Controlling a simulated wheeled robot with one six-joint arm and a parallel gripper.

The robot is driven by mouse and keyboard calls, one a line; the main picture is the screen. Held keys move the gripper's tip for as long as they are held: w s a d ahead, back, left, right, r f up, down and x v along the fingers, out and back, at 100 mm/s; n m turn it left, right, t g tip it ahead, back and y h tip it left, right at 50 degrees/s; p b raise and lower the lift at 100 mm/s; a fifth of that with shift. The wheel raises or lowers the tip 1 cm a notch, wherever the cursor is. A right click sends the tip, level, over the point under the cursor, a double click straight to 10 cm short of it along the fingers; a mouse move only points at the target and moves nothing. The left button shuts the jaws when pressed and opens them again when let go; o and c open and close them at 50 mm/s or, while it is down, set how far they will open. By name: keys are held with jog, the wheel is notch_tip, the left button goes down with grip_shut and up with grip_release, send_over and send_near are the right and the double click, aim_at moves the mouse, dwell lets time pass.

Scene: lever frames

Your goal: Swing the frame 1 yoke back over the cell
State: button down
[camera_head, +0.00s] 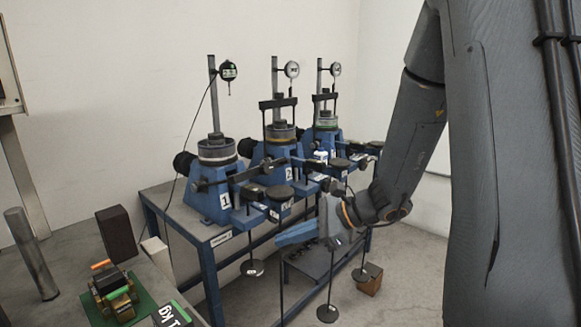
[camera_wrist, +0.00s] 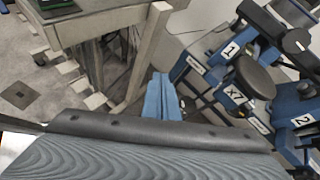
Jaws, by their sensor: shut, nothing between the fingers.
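Frame 1 (camera_head: 212,196) is the blue, nearest lever frame, marked 1. Its grey cell (camera_head: 217,151) stands on top with no black crossbar over it, unlike frames 2 and 3. I cannot clearly make out the frame 1 yoke; it may be among the dark parts beside the lever. A dial gauge (camera_head: 229,72) sits on the post above the cell. My gripper (camera_head: 280,239) has blue fingers, is shut and empty, and is in front of the bench, right of and below frame 1. The fingers (camera_wrist: 163,98) show close together in the wrist view, left of the frame 1 label (camera_wrist: 230,49).
Frame 2 (camera_head: 279,134) and frame 3 (camera_head: 326,121) stand behind frame 1, with levers and hanging rods projecting forward. Black disc weights (camera_head: 253,268) hang low near my gripper. A bench at lower left holds a green mat (camera_head: 141,304) and a dark block (camera_head: 116,234).

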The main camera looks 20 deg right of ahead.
jog(key=w+d+r+m+t+h+p, duration=0.1)
jog(key=w+d+r+m+t, duration=0.25)
jog(key=w+d, duration=0.25)
jog(key=w+d+r+m+t+h, duration=0.1)
jog(key=w+d+r+m+t, duration=0.2)
jog(key=w+d+m+t, duration=0.25)
jog(key=w+a+r+g+p, duration=0.1)
jog(key=w+a+r+p, duration=0.1)
jog(key=w+a+p, duration=0.3)
jog(key=shift+w+a, duration=0.2)
jog(key=shift+w, duration=1.85)
jog(key=shift+r, duration=0.15)
